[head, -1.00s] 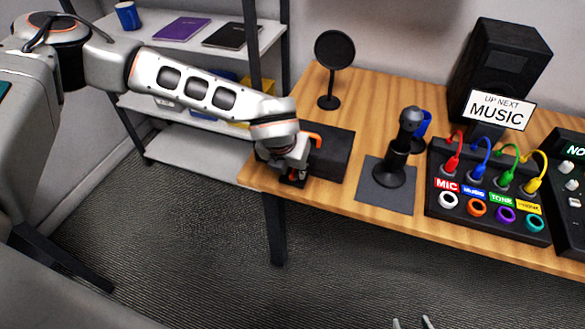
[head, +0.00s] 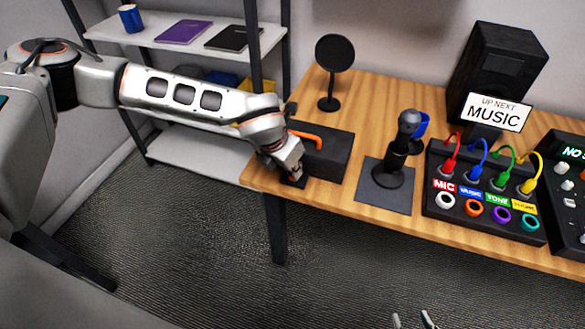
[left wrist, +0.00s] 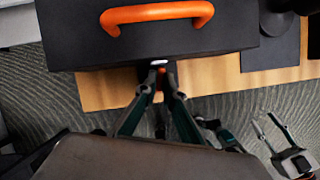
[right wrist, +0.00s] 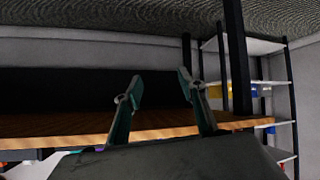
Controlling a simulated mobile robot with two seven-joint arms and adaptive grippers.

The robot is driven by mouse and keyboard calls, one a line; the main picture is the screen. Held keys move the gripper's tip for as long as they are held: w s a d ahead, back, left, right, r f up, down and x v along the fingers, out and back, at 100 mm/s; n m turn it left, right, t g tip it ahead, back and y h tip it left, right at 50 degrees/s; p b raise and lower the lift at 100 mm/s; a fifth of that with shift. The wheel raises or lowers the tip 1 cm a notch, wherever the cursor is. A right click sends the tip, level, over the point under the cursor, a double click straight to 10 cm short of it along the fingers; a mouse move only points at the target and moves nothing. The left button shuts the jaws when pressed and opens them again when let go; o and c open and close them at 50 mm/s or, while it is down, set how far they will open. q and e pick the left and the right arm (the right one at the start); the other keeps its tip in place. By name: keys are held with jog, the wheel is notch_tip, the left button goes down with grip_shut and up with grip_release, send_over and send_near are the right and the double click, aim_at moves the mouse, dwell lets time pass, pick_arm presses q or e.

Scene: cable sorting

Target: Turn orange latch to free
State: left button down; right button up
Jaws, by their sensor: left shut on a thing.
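A black case (head: 330,158) with an orange handle (head: 308,139) stands at the left end of the wooden desk. The handle (left wrist: 157,13) shows whole in the left wrist view. On the case's near face is a small orange latch (left wrist: 161,70), mostly hidden by my fingers. My left gripper (left wrist: 159,77) is shut on the latch, just below the handle side of the case; in the head view the gripper (head: 291,179) is at the front of the case. How far the latch is turned is hidden. My right gripper (right wrist: 160,84) is open and empty, below the desk's front.
A microphone on a stand (head: 389,170) is on a dark mat right of the case. Further right are a patch box (head: 480,212) with coloured cables, a speaker (head: 495,75) and a MUSIC sign (head: 494,112). A round black screen (head: 333,55) stands behind the case.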

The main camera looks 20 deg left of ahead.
pick_arm(q)
jog(key=shift+a+m+g+h+p, duration=0.1)
jog(key=shift+m+g+h+p, duration=0.2)
jog(key=shift+m, duration=0.7)
jog(key=shift+a+m+h, duration=0.1)
jog(key=shift+m+h, duration=0.2)
jog(key=shift+m, duration=0.6)
jog(key=m+g+p, duration=0.1)
jog(key=m, duration=0.1)
jog(key=shift+w+m+h, duration=0.1)
jog(key=shift+m+h, duration=0.2)
jog(key=shift+h, duration=0.1)
jog(key=m, duration=0.1)
jog(key=m+g, duration=0.1)
jog(key=m, duration=0.1)
jog(key=shift+w+a+m+h, duration=0.1)
jog(key=shift+w+m+h, duration=0.05)
jog(key=shift+m+h, duration=0.15)
jog(key=shift+m+g, duration=0.4)
jog(key=shift+m, duration=0.3)
pick_arm(e)
jog(key=shift+a+r, duration=0.15)
jog(key=shift+r, duration=0.45)
jog(key=shift+s+f, duration=0.1)
jog(key=shift+f, duration=0.05)
